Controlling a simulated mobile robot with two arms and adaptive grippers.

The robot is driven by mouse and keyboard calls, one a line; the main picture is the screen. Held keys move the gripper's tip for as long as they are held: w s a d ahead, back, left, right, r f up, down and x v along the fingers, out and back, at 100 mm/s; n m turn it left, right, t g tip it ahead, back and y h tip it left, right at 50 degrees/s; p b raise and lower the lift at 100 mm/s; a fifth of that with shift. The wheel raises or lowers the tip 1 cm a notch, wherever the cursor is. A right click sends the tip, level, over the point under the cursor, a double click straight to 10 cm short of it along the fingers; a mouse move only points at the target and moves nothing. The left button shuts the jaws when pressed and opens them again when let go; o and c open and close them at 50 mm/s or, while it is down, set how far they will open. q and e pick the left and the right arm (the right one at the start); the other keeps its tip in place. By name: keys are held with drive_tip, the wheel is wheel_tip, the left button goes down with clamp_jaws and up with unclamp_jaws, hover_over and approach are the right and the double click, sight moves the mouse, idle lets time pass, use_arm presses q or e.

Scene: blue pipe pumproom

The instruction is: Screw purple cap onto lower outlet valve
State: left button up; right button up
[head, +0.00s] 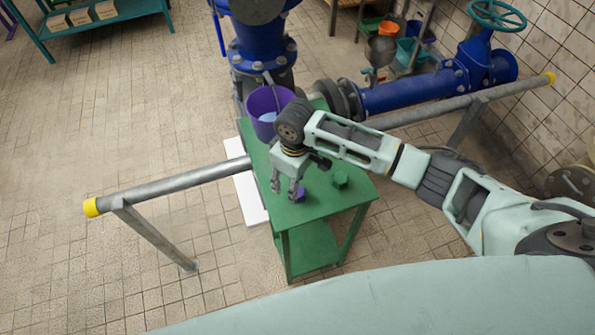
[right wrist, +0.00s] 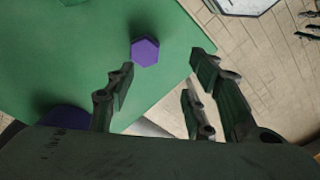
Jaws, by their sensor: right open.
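The purple cap (head: 299,195) lies on the green table, near its front edge. In the right wrist view the purple cap (right wrist: 145,51) shows as a small hexagon on the green surface, just beyond the fingertips. My right gripper (head: 284,190) points down over the table, beside the cap and to its left. Its fingers (right wrist: 160,76) are spread and empty, and do not hold the cap. I cannot clearly make out the lower outlet valve; the arm and a purple bucket cover part of the pipework. My left gripper is not in view.
A grey rail (head: 180,182) with yellow ends passes beside the table. A blue pipe (head: 405,94) stands behind.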

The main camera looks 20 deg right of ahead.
drive_tip(key=shift+w+d+r, duration=0.2)
drive_tip(key=shift+w+d, duration=0.2)
drive_tip(key=shift+d, duration=0.1)
drive_tip(key=shift+w+d+r, duration=0.15)
drive_tip(key=shift+w+d, duration=0.2)
drive_tip(key=shift+d, duration=0.1)
wheel_tip(320, 180, down, 6)
drive_tip(key=b, duration=0.8)
drive_tip(key=shift+f, duration=0.25)
wheel_tip(320, 180, down, 4)
drive_tip(key=shift+r+b, duration=0.15)
drive_tip(key=shift+b, duration=0.5)
drive_tip(key=shift+s+f, duration=0.1)
drive_tip(key=shift+f, duration=0.1)
drive_tip(key=shift+s, duration=0.2)
drive_tip(key=shift+o, duration=0.6)
drive_tip(key=shift+f, duration=0.15)
